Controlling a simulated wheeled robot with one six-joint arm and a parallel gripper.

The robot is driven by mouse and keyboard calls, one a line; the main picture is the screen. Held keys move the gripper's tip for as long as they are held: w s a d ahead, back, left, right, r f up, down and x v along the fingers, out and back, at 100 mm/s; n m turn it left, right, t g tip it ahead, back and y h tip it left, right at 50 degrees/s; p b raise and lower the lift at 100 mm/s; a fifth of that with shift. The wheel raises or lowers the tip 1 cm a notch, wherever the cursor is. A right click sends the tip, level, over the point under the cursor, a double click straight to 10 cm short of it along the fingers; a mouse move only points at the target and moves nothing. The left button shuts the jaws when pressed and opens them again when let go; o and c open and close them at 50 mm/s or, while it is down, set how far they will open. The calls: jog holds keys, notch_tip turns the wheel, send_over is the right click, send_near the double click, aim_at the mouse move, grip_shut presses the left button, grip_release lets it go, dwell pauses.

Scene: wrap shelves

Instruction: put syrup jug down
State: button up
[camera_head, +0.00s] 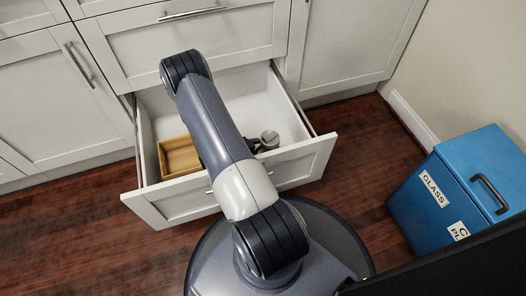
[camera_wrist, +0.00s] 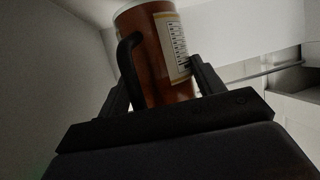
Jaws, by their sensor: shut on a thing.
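The syrup jug (camera_wrist: 154,68) is reddish brown with a white label, a dark handle on its left side and a pale rim at the top. In the wrist view my gripper (camera_wrist: 165,85) is shut on it, with one dark finger on each side. In the head view my arm reaches over the open drawer (camera_head: 236,176) and hides much of its inside. A small grey round top (camera_head: 269,138) shows right of my arm inside the drawer; it may be the jug's top, but I cannot tell. I cannot see whether the jug's base touches the drawer floor.
A light wooden box (camera_head: 180,158) sits in the drawer's left side. White drawer floor shows behind and right of my arm. A closed drawer (camera_head: 190,45) is above, with cabinet doors either side. A blue bin (camera_head: 455,185) marked GLASS stands at the right.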

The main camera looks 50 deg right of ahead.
aim_at(261, 150)
jog(key=shift+f, duration=0.25)
jog(key=shift+f+b, duration=0.45)
jog(key=shift+f, duration=0.05)
jog(key=o, duration=1.5)
jog(key=shift+c, duration=0.2)
jog(key=shift+r, duration=0.2)
jog(key=p+v, duration=0.1)
jog(key=v, duration=0.2)
jog(key=p+v, duration=0.2)
jog(key=v, duration=0.1)
jog(key=shift+r, duration=0.5)
jog(key=shift+w+a+r+p, duration=0.1)
jog(key=shift+a+p, duration=0.1)
jog(key=shift+a, duration=0.15)
jog(key=shift+w+a+r+p, duration=0.1)
jog(key=shift+a+p, duration=0.05)
jog(key=shift+a, duration=0.15)
